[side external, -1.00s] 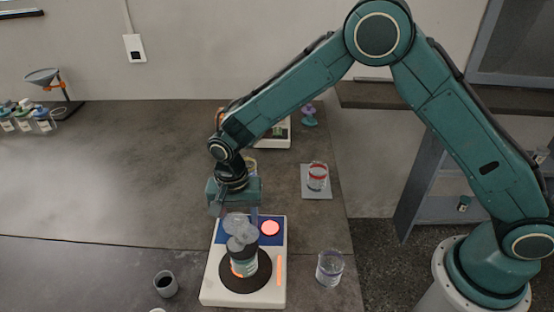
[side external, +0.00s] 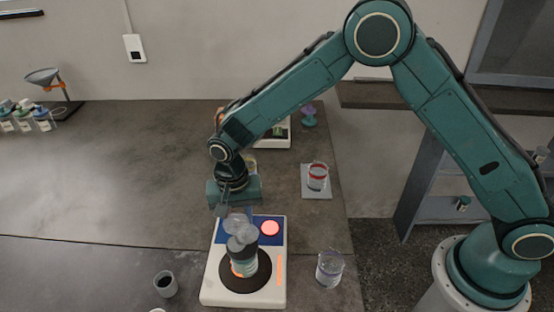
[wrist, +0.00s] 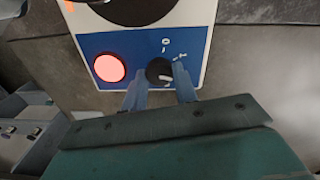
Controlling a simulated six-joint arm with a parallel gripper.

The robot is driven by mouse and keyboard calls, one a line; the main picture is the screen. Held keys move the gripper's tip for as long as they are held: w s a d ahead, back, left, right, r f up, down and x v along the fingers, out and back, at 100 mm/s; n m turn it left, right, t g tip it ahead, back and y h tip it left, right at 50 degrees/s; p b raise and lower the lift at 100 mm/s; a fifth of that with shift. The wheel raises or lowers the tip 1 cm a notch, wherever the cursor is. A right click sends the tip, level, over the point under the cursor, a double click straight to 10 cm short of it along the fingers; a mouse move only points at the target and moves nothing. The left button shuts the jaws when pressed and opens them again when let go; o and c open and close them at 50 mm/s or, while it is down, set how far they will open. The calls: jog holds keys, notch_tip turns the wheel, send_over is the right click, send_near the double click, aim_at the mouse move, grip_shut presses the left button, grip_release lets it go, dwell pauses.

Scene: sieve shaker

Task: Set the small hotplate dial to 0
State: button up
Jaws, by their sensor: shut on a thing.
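The small hotplate (side external: 211,290) is a white unit with a black round plate, a blue panel and a glowing red button (wrist: 109,68). Its dial (wrist: 158,68) is a black knob beside the button on the blue panel in the wrist view. A white 0 shows on the panel above the knob, with another white mark to its right. A short white mark shows near the knob's lower edge; its exact pointing is unclear. My gripper (wrist: 160,80) is shut on the dial, one finger on each side. In the side view the dial is hidden behind glassware and the gripper.
Clear glassware (side external: 243,255) stands on the hotplate close to my gripper. A glass beaker (side external: 329,268) stands to the right and a grey cup (side external: 165,284) to the left. A beaker with a red band (side external: 317,177) is farther back. The left counter is largely clear.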

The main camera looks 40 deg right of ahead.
aim_at(240, 222)
jog(key=n, duration=0.9)
jog(key=shift+a+n, duration=0.1)
jog(key=shift+n, duration=0.2)
jog(key=n, duration=0.4)
jog(key=shift+n, duration=0.3)
jog(key=n, duration=0.4)
jog(key=shift+s+t, duration=0.1)
jog(key=shift+t, duration=0.2)
jog(key=o, duration=1)
jog(key=shift+c, duration=0.2)
jog(key=shift+r, duration=0.1)
notch_tip(240, 222, up, 14)
jog(key=shift+s+a, duration=0.15)
jog(key=shift+s, duration=0.05)
